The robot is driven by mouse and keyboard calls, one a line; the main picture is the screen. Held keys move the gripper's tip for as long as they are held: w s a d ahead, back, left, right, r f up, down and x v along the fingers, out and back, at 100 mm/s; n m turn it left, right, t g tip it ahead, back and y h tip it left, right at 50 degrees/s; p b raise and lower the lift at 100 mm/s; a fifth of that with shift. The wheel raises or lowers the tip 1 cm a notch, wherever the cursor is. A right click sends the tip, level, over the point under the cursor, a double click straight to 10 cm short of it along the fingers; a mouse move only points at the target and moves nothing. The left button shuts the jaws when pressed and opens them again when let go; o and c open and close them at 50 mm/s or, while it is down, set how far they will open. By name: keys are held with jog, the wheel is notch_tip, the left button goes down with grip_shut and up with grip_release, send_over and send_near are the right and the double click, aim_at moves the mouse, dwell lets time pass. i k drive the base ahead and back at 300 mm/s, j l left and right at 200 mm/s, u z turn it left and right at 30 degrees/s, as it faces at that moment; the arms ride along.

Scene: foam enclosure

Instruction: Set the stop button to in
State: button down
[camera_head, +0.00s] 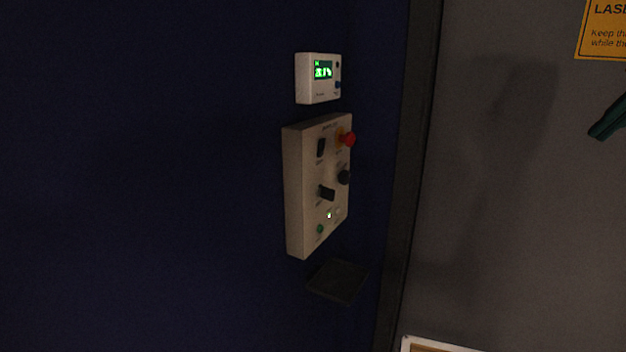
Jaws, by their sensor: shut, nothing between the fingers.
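The stop button (348,139) is a red mushroom head on a yellow-orange collar. It is at the upper right of a beige control panel (294,190) on the dark blue wall, seen at a steep angle. The red head stands out from the panel face; I cannot tell from this angle whether it is in or out. Nothing is touching it. My gripper does not show in this view.
The panel also has black knobs or switches (326,193), a green button (320,229) and a small lit lamp (329,215). A display box (304,78) is above, a dark ledge (338,280) below. A dark green object (610,118) and yellow sign (604,30) are at right.

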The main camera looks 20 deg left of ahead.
aim_at(350, 138)
jog(key=u, duration=1.1)
